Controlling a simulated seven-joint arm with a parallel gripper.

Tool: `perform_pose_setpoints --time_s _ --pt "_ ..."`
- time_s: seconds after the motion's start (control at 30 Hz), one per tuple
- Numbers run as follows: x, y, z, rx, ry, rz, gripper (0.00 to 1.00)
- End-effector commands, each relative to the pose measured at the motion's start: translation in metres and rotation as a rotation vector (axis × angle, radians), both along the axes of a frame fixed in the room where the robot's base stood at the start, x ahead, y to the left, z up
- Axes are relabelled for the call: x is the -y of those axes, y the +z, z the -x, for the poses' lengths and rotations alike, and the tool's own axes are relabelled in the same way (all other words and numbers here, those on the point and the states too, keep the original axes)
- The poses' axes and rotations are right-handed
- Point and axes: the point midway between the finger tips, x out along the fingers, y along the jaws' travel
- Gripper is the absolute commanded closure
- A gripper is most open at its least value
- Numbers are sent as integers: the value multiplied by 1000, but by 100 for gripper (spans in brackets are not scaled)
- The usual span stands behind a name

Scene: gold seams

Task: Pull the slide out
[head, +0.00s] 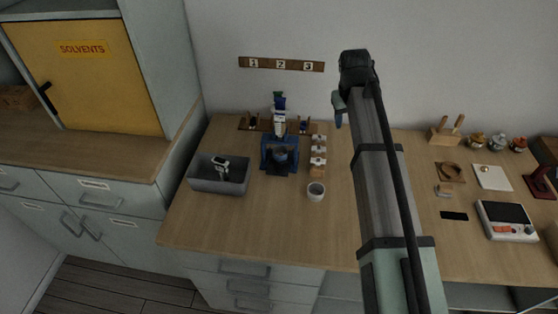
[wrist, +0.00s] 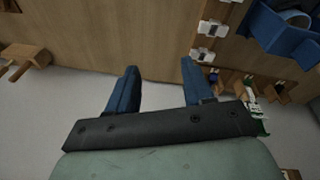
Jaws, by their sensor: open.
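A blue stand (head: 268,157) with a white and blue upper part is on the wooden bench, left of centre in the head view. Part of the blue stand (wrist: 290,30) shows at the top right of the wrist view. I cannot make out a separate slide on it. My gripper (head: 340,108) is in the air to the right of the stand, near the back wall. In the wrist view my gripper (wrist: 160,88) has its two blue fingers well apart, with nothing between them. It is apart from the stand.
A column of small white-topped blocks (head: 318,150) stands right beside the blue stand. A grey bin (head: 205,182) holding a pale item is at the left. A numbered strip (head: 281,64) is on the wall. The front bench is clear.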

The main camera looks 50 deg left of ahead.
Motion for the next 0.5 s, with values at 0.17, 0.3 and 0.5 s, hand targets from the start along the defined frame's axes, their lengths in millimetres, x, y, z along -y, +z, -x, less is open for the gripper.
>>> perform_pose_setpoints --time_s 0.17,0.3,0.5 --pt "-42 10 89 -103 43 40 49" --pt "-60 15 143 -161 68 70 49" --pt "-74 19 189 -206 89 92 49"
